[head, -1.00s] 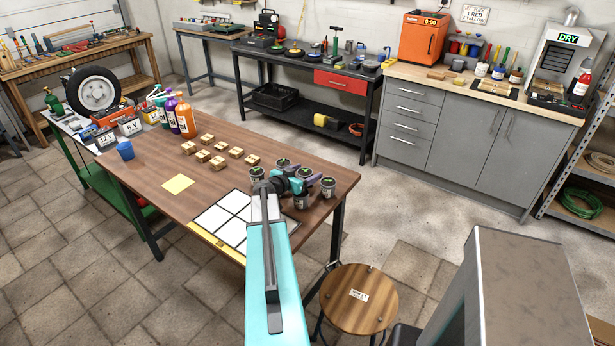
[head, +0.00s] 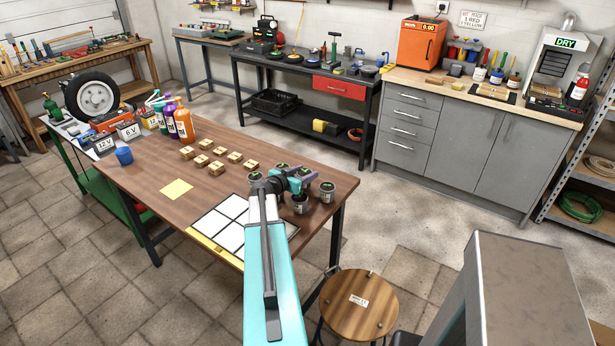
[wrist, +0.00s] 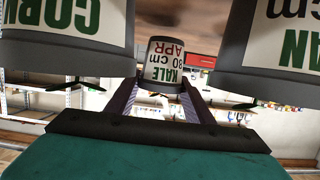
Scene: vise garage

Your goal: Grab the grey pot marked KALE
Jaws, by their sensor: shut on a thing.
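The grey pot marked KALE (wrist: 165,62) stands out in the middle of the wrist view, upside down in the picture, with a white label reading KALE, APR, 30 cm. My gripper (wrist: 160,84) has its two purple fingers on either side of it, shut on the pot. In the head view my gripper (head: 311,176) is over the right end of the brown table, among the pots, and largely hides which pot it holds. I cannot tell whether the pot is off the table.
A grey pot marked CORN (wrist: 75,28) is close on the left in the wrist view, another labelled pot (wrist: 270,45) on the right. More pots (head: 327,192) crowd the table corner. A white-squared mat (head: 228,238), yellow note (head: 176,189) and wooden blocks (head: 217,168) lie left.

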